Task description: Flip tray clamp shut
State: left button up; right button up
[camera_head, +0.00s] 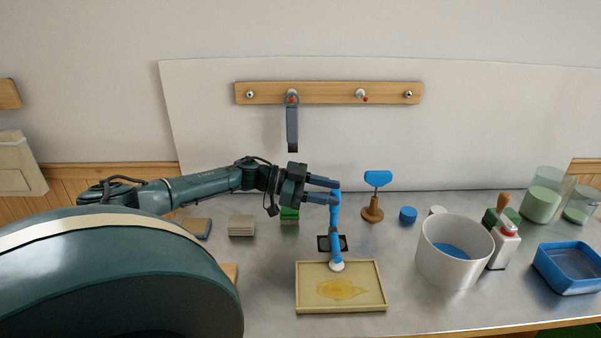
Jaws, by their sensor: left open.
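A shallow cream tray (381,283) with a yellow puddle in it lies near the front of the metal worktop. At its back edge stands a blue clamp lever (335,232), nearly upright, with a round white foot by the tray's rear rim. A dark plate shows behind the lever. My left gripper (336,191) reaches in from the left, its two blue-grey fingers pointing right at the lever's upper end. The fingers are apart, and the lever's top lies at their tips. I cannot tell whether they touch it. My right gripper is out of view.
A white bucket (438,268) with blue contents, a wooden-handled tool (501,240) and a blue basin (568,278) stand to the right. A blue-topped wooden stand (372,212) is behind the tray. A peg rail (330,93) hangs on the back wall.

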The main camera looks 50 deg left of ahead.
pick_arm(q)
jog(key=p+v, duration=0.1)
jog(key=v, duration=1)
dwell(0.6)
